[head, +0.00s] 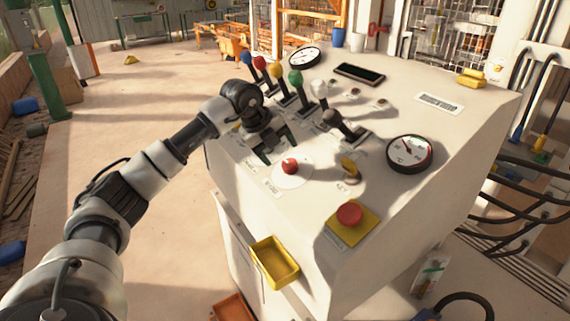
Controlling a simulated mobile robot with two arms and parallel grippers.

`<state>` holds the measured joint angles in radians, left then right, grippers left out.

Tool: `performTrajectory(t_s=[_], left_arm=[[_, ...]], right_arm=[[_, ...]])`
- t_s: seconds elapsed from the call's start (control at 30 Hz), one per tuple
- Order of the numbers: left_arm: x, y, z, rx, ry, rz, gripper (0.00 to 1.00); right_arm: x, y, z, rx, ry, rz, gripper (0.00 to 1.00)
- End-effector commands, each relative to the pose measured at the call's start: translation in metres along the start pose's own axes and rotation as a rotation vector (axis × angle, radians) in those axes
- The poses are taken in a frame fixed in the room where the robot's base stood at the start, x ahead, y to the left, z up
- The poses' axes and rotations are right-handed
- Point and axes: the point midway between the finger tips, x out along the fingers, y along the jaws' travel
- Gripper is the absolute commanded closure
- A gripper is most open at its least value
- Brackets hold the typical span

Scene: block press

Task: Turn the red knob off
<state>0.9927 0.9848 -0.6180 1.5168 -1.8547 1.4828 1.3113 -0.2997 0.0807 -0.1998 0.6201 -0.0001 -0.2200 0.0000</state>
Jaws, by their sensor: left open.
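The red knob (290,166) is a small round knob on a white dial plate (291,178) on the sloping top of the console (250,184). My left gripper (278,152) is open, with its dark fingers just behind and to the left of the knob, from the far side. The fingers look apart from the knob, though their exact height over the panel is hard to tell. The markings around the knob are too small to read. My right gripper does not show.
A red push button on a yellow plate (342,236) is nearer the front. A yellow key switch (349,168) is right of the knob. Levers with coloured balls, one red (259,62), stand behind the gripper. A gauge (409,153) is at right; a yellow bin (290,271) hangs in front.

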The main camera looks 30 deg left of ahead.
Motion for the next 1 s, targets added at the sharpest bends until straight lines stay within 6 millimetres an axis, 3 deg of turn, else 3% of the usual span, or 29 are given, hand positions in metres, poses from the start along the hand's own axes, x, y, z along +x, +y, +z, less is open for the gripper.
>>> performTrajectory(t_s=[0.2, 0.33, 1.0], left_arm=[[-0.037, 0.000, 0.001, -0.001, -0.002, -0.003, 0.31], [-0.049, 0.000, 0.001, -0.001, -0.001, -0.001, 0.31], [-0.052, 0.000, 0.000, -0.001, 0.000, 0.000, 0.31]], right_arm=[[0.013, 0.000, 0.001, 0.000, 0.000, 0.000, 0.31], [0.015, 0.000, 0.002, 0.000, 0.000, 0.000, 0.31], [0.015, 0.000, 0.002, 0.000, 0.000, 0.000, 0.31]])
